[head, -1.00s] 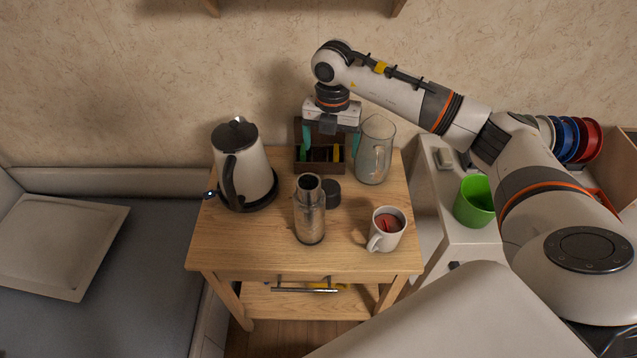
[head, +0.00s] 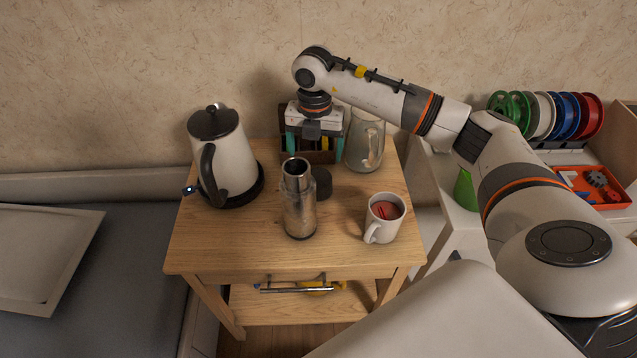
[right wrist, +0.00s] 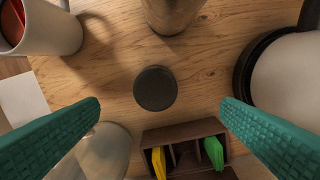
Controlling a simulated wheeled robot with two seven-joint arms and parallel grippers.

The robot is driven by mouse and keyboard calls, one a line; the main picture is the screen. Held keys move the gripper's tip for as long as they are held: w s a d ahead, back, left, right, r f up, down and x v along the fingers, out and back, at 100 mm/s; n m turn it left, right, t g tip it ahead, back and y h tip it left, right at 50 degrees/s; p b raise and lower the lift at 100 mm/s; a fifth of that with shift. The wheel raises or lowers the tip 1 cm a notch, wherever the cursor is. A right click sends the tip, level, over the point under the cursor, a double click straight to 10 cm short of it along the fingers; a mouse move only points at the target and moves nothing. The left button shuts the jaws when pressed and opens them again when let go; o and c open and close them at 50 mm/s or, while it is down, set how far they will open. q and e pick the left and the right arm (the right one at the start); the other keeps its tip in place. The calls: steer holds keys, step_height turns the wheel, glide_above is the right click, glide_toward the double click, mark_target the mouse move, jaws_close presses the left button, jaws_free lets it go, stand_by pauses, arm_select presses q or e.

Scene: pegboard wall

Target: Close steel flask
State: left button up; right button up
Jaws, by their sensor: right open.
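The steel flask (head: 299,208) stands upright and open-topped on the wooden table (head: 205,243). Its dark round lid (head: 321,183) lies on the table just behind and to the right of it. In the right wrist view the lid (right wrist: 155,88) sits near the middle, with the flask (right wrist: 172,12) at the top edge. My right gripper (head: 314,145) is open and empty, above the table behind the lid. Its teal fingers stand wide apart to either side of the lid in the right wrist view (right wrist: 160,115). My left gripper is not in view.
A kettle (head: 226,160) stands left of the flask. A mug with red contents (head: 384,218) is at the right and a glass pitcher (head: 366,142) behind it. A dark organizer box (right wrist: 183,132) is close to the lid. The front of the table is clear.

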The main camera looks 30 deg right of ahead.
mark_target(318, 177)
steer(key=shift+f, duration=0.1)
step_height(318, 177, down, 7)
steer(key=shift+r, duration=0.15)
stand_by(0.3)
steer(key=f, duration=0.3)
steer(key=f+p, duration=0.1)
steer(key=f, duration=0.1)
steer(key=shift+s+d+f, duration=0.1)
steer(key=shift+s+d, duration=0.15)
steer(key=c, duration=1.1)
